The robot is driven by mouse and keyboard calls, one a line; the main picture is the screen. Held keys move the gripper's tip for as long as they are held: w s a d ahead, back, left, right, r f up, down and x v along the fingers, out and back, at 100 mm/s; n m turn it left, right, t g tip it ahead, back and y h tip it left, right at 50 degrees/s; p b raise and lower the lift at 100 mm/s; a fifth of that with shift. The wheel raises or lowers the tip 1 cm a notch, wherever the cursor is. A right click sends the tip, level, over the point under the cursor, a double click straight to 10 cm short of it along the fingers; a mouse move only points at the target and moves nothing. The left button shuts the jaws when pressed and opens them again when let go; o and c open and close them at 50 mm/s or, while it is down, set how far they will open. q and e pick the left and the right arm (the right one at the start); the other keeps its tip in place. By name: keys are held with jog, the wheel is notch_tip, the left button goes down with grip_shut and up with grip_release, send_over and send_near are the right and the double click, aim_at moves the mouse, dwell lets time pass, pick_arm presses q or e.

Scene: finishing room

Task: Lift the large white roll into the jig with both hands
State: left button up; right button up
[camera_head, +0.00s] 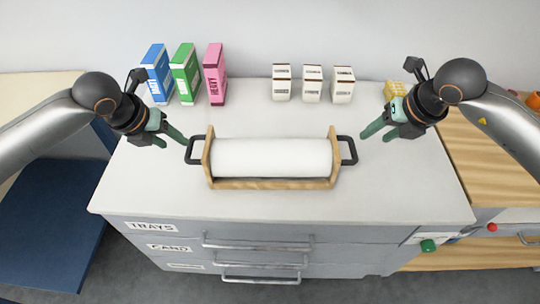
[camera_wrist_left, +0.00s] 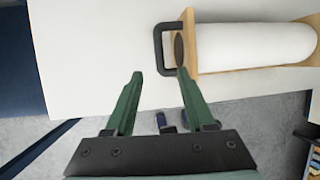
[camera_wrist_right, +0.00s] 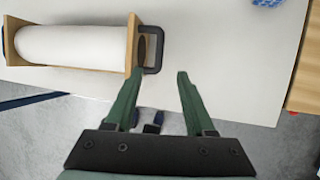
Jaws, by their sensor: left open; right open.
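The large white roll (camera_head: 271,158) lies in a wooden jig (camera_head: 270,184) with a black handle at each end, in the middle of the white worktop. The roll also shows in the left wrist view (camera_wrist_left: 255,45) and the right wrist view (camera_wrist_right: 75,45). My left gripper (camera_head: 175,142) is open and empty, just left of the jig's left handle (camera_head: 194,150). My right gripper (camera_head: 374,134) is open and empty, a little right of the right handle (camera_head: 348,150). Both grippers are apart from the handles. The roll's underside is hidden by the jig's front rail.
Blue (camera_head: 157,74), green (camera_head: 185,74) and pink (camera_head: 215,74) boxes stand at the back left. Three small white cartons (camera_head: 312,84) stand at the back middle. A yellow object (camera_head: 395,90) is behind my right gripper. The worktop (camera_head: 280,206) in front of the jig is clear.

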aim_at(191, 153)
pick_arm(q)
jog(key=x, duration=1.2)
jog(key=shift+f, duration=0.25)
pick_arm(e)
jog(key=x, duration=1.2)
jog(key=shift+a+f, duration=0.15)
jog(key=shift+f, duration=0.15)
pick_arm(q)
jog(key=shift+c, duration=0.2)
pick_arm(e)
jog(key=shift+c, duration=0.2)
pick_arm(q)
grip_shut()
pick_arm(e)
grip_shut()
pick_arm(q)
jog(key=shift+w+r, duration=0.2)
pick_arm(e)
jog(key=shift+w+r, duration=0.15)
jog(key=shift+r, duration=0.1)
